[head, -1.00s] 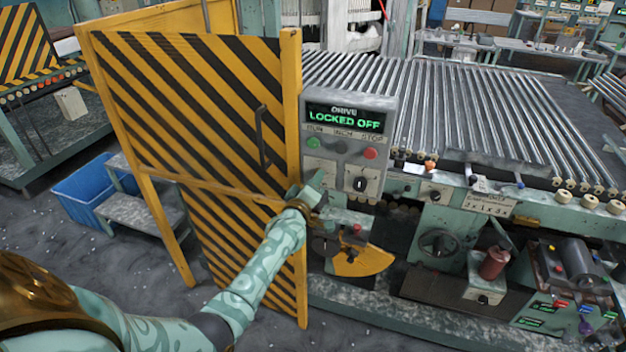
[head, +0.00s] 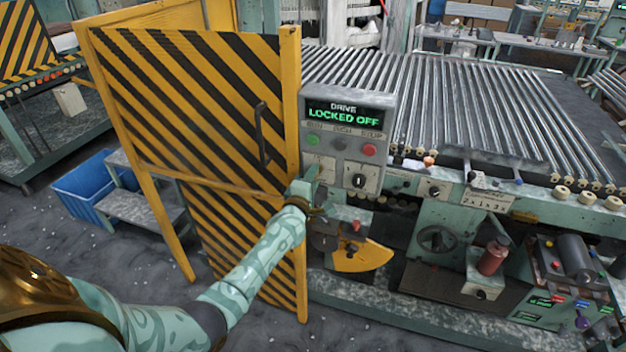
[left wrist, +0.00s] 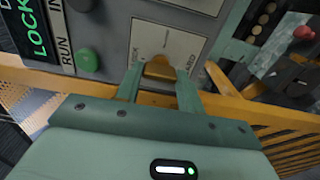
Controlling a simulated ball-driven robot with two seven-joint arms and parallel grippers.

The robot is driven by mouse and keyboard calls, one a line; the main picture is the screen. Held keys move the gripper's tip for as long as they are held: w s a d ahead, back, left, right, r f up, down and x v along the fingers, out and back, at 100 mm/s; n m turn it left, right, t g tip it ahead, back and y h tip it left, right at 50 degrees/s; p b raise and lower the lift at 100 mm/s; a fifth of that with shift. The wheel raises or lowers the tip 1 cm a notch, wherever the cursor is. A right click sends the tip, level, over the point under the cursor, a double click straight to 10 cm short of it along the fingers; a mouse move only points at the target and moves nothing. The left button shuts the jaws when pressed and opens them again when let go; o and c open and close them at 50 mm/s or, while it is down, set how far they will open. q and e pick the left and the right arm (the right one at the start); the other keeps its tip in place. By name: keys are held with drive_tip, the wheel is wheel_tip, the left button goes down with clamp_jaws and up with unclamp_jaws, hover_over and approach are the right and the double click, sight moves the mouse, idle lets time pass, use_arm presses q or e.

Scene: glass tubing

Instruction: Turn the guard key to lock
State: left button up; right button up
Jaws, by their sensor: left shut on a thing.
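The guard key (left wrist: 160,68), a small brass-yellow piece, sits at a pale labelled plate (left wrist: 170,45) on the grey control panel (head: 345,150). In the left wrist view, the plate's lettering is partly hidden; the ends of words like LOCK and GUARD show. My left gripper (left wrist: 160,82) is shut on the key, one finger on each side. In the head view my left gripper (head: 311,184) is at the panel's lower left and hides the key. My right gripper is not in view.
A yellow-and-black striped guard door (head: 190,100) stands close to the left of my arm. A green button (head: 313,140), a red button (head: 370,150) and a black selector (head: 359,181) are on the panel. A roller bed (head: 470,110) lies to the right.

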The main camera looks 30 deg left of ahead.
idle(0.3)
use_arm(q)
drive_tip(key=o, duration=1)
drive_tip(key=p+v, duration=0.3)
drive_tip(key=v, duration=1.3)
drive_tip(key=shift+s, duration=0.2)
drive_tip(key=shift+a+f, duration=0.1)
